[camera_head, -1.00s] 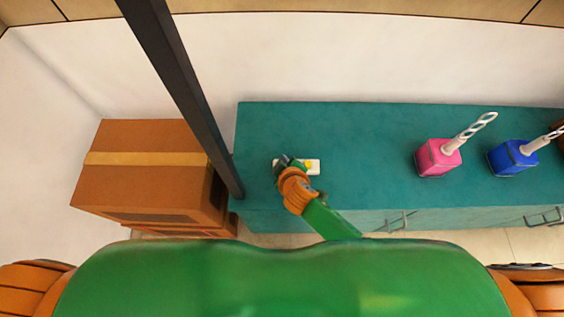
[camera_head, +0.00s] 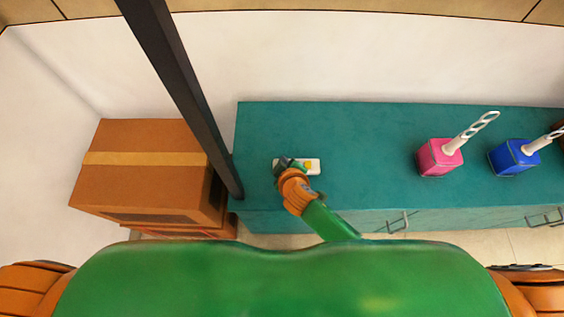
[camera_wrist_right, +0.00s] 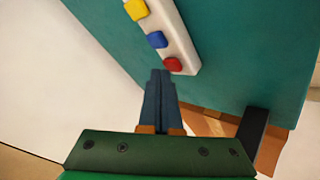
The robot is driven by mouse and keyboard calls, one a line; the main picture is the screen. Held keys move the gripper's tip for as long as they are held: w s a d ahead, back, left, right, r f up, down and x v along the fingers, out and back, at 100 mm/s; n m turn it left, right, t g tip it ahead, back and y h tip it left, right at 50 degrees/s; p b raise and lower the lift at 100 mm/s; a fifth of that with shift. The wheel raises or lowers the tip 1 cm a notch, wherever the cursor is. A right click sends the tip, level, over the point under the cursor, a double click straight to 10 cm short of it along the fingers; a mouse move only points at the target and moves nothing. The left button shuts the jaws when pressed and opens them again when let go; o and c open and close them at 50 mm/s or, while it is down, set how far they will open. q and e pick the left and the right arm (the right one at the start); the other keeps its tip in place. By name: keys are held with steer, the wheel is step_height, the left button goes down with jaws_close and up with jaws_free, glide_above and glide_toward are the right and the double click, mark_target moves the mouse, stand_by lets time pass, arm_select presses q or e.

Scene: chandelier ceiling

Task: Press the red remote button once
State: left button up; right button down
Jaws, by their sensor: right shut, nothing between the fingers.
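The white remote (camera_head: 315,166) lies on the teal cabinet top (camera_head: 370,140), near its left end. In the right wrist view the remote (camera_wrist_right: 178,38) carries a yellow button (camera_wrist_right: 136,9), a blue button (camera_wrist_right: 157,39) and a red button (camera_wrist_right: 172,64). My right gripper (camera_head: 284,162) is over the left end of the remote and hides that end in the head view. In the wrist view its shut fingertips (camera_wrist_right: 161,73) are empty and appear just beside the red button; I cannot tell whether they touch it. My left gripper is not in view.
A pink block (camera_head: 437,158) and a blue block (camera_head: 511,158), each with a pale twisted piece, stand on the cabinet's right part. A dark post (camera_head: 185,95) and cardboard boxes (camera_head: 145,180) are at the left. The cabinet top between remote and pink block is clear.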

steer(key=shift+f+b, duration=0.3)
steer(key=shift+f, duration=0.15)
stand_by(0.3)
steer(key=shift+r+p, duration=0.95)
step_height(320, 180, up, 5)
steer(key=p, duration=0.5)
steer(key=shift+r, duration=0.1)
stand_by(0.4)
